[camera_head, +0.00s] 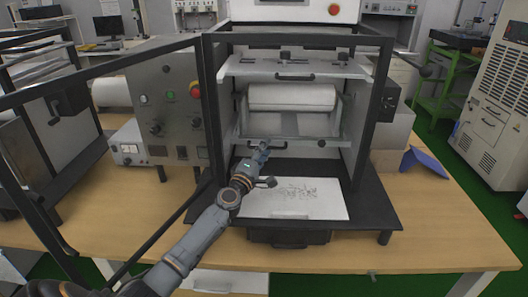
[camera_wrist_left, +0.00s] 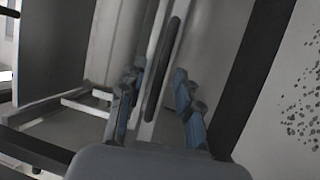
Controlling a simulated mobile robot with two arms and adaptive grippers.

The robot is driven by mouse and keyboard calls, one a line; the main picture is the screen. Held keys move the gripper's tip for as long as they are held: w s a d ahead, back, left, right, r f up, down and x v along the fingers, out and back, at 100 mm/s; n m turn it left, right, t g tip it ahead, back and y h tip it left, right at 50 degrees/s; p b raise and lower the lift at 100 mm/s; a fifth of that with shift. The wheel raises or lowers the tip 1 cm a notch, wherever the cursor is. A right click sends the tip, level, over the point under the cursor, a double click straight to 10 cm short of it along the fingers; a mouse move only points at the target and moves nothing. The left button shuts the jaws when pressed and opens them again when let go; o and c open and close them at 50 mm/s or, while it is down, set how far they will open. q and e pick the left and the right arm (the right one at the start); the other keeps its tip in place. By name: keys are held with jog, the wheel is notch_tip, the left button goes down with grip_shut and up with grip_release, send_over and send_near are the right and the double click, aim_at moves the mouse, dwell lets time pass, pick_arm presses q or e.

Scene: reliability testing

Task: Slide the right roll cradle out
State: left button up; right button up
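The roll cradle (camera_head: 335,125) sits inside the open black-framed machine and carries a white roll (camera_head: 290,97). A pale bar with a dark handle crosses its front. My left gripper (camera_head: 262,150) is at the left part of this bar. In the left wrist view the dark handle (camera_wrist_left: 165,62) runs between the two blue-grey fingers of my left gripper (camera_wrist_left: 157,100). The fingers are apart, with a gap to the handle on both sides. My forearm hides part of the machine's base in the head view. My right gripper is not in view.
A white sheet with dark specks (camera_head: 315,207) lies on the machine's black base below the cradle. A shelf (camera_head: 330,68) with a dark handle is above the roll. The open door frame (camera_head: 100,68) stands to the left. A blue tray (camera_head: 430,165) lies at the right.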

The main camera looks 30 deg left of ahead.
pick_arm(q)
jog(key=shift+c, duration=0.5)
grip_shut()
